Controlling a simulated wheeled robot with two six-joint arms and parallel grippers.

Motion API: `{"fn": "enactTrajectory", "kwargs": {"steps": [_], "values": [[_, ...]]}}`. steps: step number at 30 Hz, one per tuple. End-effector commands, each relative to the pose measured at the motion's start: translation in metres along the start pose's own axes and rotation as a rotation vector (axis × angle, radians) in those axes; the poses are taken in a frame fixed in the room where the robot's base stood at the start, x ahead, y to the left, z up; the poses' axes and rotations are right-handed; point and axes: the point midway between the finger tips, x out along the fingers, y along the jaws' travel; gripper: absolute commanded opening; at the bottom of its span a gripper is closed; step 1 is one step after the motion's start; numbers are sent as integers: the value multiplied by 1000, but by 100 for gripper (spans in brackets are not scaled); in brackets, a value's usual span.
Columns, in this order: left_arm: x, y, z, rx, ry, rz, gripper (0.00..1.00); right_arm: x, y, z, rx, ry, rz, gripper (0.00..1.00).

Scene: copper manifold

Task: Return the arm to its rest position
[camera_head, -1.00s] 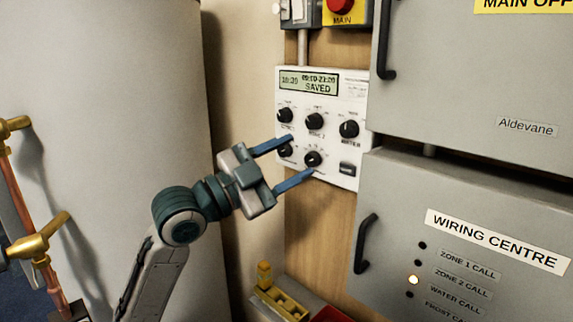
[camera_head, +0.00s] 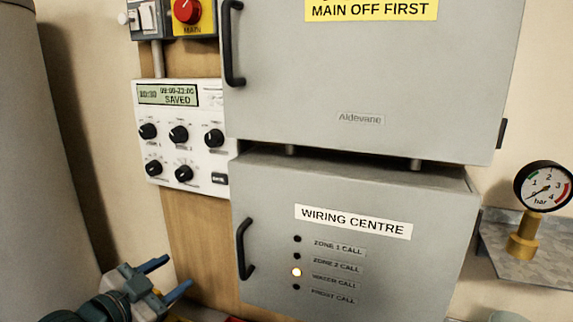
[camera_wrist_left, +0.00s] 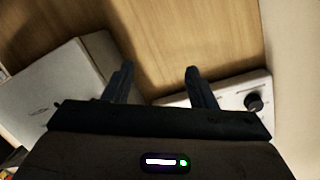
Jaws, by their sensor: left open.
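My left gripper (camera_head: 168,278) is at the lower left of the head view, with its two blue fingers apart and nothing between them. It is below the white timer panel (camera_head: 215,158) and apart from it. The panel has several black knobs and a display reading "SAVED". In the left wrist view the open fingers (camera_wrist_left: 160,85) show against the wooden board (camera_wrist_left: 185,40), with part of the white panel and one knob at the right. My right gripper is not in view.
The grey wiring centre box (camera_head: 400,265) with a black handle (camera_head: 245,248) stands right of the gripper. A grey cabinet (camera_head: 380,60) is above it. A pressure gauge (camera_head: 543,187) is at the far right. A pale cylinder (camera_head: 35,180) stands at the left.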

Motion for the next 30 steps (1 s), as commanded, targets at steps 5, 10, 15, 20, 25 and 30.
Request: {"fn": "enactTrajectory", "kwargs": {"steps": [5, 10, 15, 20, 25, 30], "values": [[-24, 68, 106, -197, -321, 28, 52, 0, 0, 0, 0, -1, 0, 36], [-74, 130, 186, -364, -626, 19, 52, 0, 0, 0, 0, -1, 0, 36], [-127, 175, 234, -478, -863, -9, 52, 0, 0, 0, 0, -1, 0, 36], [-172, 206, 260, -551, -1036, -39, 52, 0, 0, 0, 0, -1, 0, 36], [-212, 233, 282, -609, -1190, -73, 52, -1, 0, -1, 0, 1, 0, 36], [-190, 244, 328, -610, -1201, -68, 52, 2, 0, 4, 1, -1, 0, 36]]}}
